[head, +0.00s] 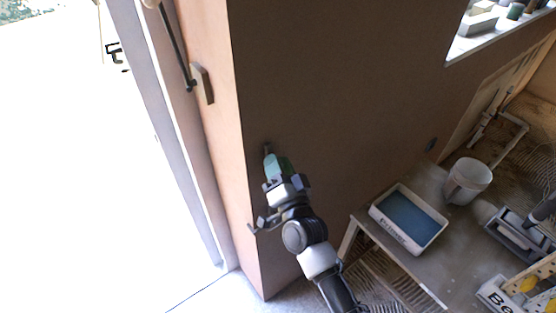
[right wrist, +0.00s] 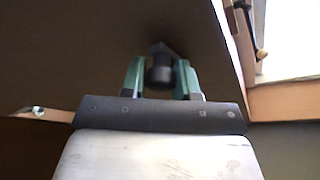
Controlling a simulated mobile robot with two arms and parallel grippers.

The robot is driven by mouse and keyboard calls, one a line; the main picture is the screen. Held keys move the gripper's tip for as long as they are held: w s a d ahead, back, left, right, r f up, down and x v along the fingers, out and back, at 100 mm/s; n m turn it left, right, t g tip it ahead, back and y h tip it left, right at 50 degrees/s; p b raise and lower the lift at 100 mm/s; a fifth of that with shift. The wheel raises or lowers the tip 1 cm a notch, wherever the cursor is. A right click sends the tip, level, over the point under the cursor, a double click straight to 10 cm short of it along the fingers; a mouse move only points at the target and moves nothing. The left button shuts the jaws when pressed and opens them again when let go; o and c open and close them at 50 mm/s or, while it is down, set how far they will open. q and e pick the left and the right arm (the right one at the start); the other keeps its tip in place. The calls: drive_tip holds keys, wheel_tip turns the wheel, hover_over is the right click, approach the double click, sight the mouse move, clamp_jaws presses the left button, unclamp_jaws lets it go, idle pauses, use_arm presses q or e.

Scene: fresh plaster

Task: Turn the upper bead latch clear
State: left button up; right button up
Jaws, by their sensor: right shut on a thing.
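My right gripper (head: 275,165) reaches up against the brown plaster wall, close to the wall's left corner. In the right wrist view its two green fingers (right wrist: 160,80) are shut on a dark, round-ended latch (right wrist: 160,63) that stands out from the wall. Only a small grey tip of this latch (head: 266,149) shows in the head view, past the fingers. The fingers hide its sides, so its exact turn is hard to tell. My left gripper is not in view.
A bright doorway opens at the left, with a lever handle (head: 203,83) beside it. At the lower right a bench (head: 432,279) holds a white tray with blue inside (head: 429,237) and a white bucket (head: 468,181). A window ledge (head: 474,42) is at the upper right.

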drive_tip(key=shift+m, duration=0.7)
drive_tip(key=o, duration=0.9)
drive_tip(key=shift+h, duration=0.4)
drive_tip(key=b+v, duration=0.2)
drive_tip(key=v, duration=0.9)
drive_tip(key=shift+b, duration=0.35)
